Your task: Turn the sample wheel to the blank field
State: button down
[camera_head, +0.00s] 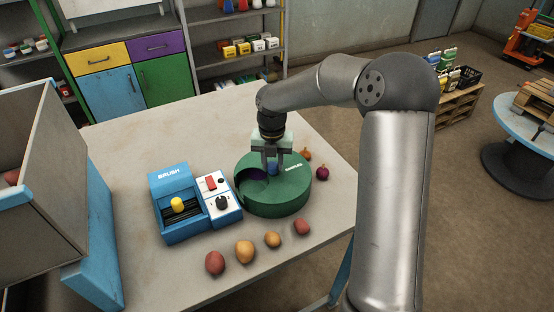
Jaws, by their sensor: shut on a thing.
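The sample wheel (290,198) is a round green drum with white lettering on top, standing on the table. A cut-out (252,174) at its upper left shows a dark hollow with some purple inside. My gripper (273,172) points down over the top of the wheel. The fingers hide part of the knob. Which field shows in the cut-out is too small to tell for certain.
A blue brush box (185,208) with a yellow knob and a white switch panel (218,190) stands left of the wheel. A large bin (40,170) stands at left. The table's back left (150,130) is clear.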

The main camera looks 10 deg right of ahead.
jog(key=shift+r, duration=0.1)
jog(key=c, duration=1.1)
grip_release()
jog(key=shift+o, duration=0.2)
jog(key=shift+r, duration=0.1)
notch_tip(320, 180, up, 17)
jog(key=b, duration=0.2)
jog(key=shift+r, duration=0.1)
